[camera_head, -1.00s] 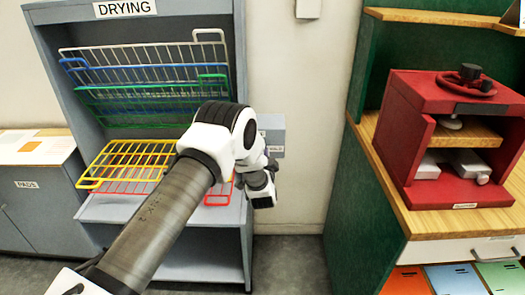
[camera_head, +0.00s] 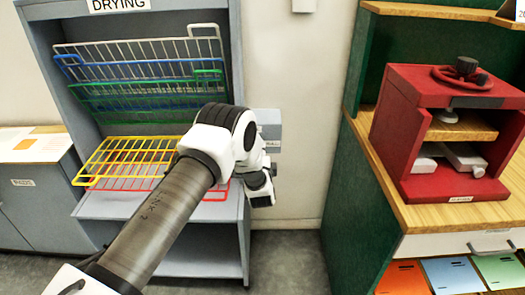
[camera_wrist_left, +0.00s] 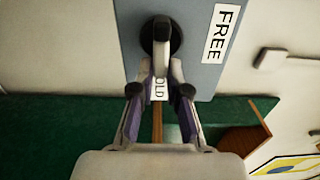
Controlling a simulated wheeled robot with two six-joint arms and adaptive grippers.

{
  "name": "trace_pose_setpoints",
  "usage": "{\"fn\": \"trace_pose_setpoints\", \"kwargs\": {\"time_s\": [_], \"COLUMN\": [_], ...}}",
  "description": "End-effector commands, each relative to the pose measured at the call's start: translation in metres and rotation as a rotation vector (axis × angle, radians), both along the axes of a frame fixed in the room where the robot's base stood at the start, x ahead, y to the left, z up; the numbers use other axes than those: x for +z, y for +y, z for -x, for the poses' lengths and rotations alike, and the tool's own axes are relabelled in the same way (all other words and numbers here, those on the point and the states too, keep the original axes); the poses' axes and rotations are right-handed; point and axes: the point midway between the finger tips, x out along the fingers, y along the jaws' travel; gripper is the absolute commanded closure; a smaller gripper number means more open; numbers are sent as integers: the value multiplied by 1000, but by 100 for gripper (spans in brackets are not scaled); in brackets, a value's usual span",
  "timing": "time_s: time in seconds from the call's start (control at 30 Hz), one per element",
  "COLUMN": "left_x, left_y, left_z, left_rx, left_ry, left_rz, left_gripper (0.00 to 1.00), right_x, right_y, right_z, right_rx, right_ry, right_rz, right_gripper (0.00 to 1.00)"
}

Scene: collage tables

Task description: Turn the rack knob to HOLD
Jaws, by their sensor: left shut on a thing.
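The rack knob (camera_wrist_left: 161,34), a dark round base with a pale lever, sits on a grey-blue panel (camera_wrist_left: 195,75) in the left wrist view. Its lever points down the picture, toward a white label (camera_wrist_left: 158,88) reading "OLD", the rest covered. A FREE label (camera_wrist_left: 221,34) is to the right. My left gripper (camera_wrist_left: 161,72) is shut on the lever's end, one finger on each side. In the head view my left wrist hides the knob; part of the panel (camera_head: 268,117) shows beside the rack. My right gripper is not in view.
The grey drying rack (camera_head: 238,60) holds several coloured wire shelves behind my left arm. A red press (camera_head: 405,130) stands on a wooden-topped green bench (camera_head: 350,200) at right. Bare wall and floor lie between them.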

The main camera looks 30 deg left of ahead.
Motion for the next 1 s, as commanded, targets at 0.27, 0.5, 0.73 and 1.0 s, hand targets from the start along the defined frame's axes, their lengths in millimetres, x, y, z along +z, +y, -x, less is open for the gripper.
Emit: {"fn": "trace_pose_setpoints", "kwargs": {"time_s": [0.27,0.5,0.73,1.0], "left_x": [1,1,1,1], "left_y": [5,5,3,2], "left_z": [1,1,1,0], "left_rx": [13,13,8,4], "left_ry": [-1,-3,-3,-1], "left_rz": [-2,-1,-2,-2], "left_gripper": [100,60,60,60], "right_x": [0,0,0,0], "right_y": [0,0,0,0], "right_z": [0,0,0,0], "right_rx": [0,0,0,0], "right_ry": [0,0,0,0], "right_rz": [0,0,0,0], "right_gripper": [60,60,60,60]}}
